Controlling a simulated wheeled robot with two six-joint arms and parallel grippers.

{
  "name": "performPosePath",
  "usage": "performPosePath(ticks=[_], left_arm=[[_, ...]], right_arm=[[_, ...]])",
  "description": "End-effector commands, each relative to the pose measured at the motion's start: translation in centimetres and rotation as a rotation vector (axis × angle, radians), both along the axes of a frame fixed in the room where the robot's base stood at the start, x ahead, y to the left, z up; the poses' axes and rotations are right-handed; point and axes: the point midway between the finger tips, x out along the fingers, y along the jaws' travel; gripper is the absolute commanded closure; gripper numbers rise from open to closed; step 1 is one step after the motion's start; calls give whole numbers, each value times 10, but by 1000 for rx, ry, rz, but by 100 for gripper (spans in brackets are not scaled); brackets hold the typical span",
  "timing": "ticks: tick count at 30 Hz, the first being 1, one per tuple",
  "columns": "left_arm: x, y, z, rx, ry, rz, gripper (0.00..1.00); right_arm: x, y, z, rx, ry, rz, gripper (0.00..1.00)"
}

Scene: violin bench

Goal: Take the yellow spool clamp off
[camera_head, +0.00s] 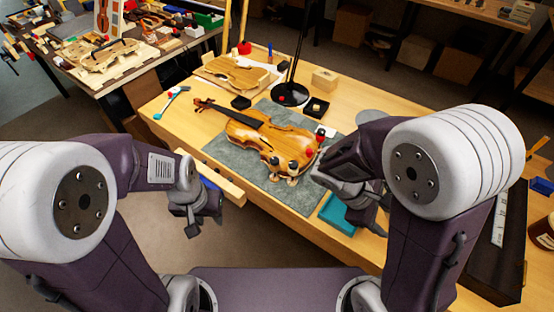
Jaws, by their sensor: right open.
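A brown violin (266,138) lies on a grey mat (225,154) on the wooden bench, its neck toward the upper left. Several small clamps stand at its lower end, with dark knobs (292,165) and red tops (309,153). I cannot make out a yellow spool clamp on it; the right arm may hide part of that edge. My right gripper (350,195) is open, just right of the violin's lower end, apart from the clamps as far as I can tell. My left gripper (203,214) hangs in front of the bench edge, left of the mat; its finger gap is unclear.
A black lamp base (290,95), small dark boxes (317,107), a wooden block (325,80) and a violin plate (236,73) stand behind the violin. A blue-handled tool (172,101) lies at left. A teal tray (339,214) is below my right gripper.

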Motion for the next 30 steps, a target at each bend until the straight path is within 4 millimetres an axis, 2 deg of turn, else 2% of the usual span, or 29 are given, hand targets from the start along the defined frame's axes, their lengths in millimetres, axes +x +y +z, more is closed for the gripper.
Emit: performPosePath(ticks=[1,3,5,6,8,10,12,15,16,19,23,26,30], left_arm=[[0,0,-18,0,0,0,64],[0,0,-34,0,0,0,64],[0,0,-50,0,0,0,64],[0,0,-62,0,0,0,64],[1,0,-81,0,0,0,64],[1,0,-105,0,0,0,64],[1,0,-120,0,0,0,64],[1,0,-131,0,0,0,64],[1,0,-133,0,0,0,64],[1,0,-134,0,0,0,64],[1,0,-132,0,-1,0,64],[1,0,-133,0,-1,0,64],[1,0,-137,0,-1,0,64]], right_arm=[[15,0,-10,-82,30,122,51],[42,5,-8,-225,63,315,51],[71,20,-7,-359,74,495,51],[90,38,-8,-454,71,623,51],[118,79,-12,-597,46,824,51],[137,143,-22,-754,-12,1058,51],[140,203,-30,-866,-79,1241,51],[131,260,-38,-955,-153,1404,51],[127,271,-40,-972,-169,1435,51],[121,291,-40,-1003,-200,1492,51],[122,292,-38,-1005,-204,1496,51],[133,289,-38,-1002,-202,1491,51],[162,280,-39,-1001,-202,1486,51]])
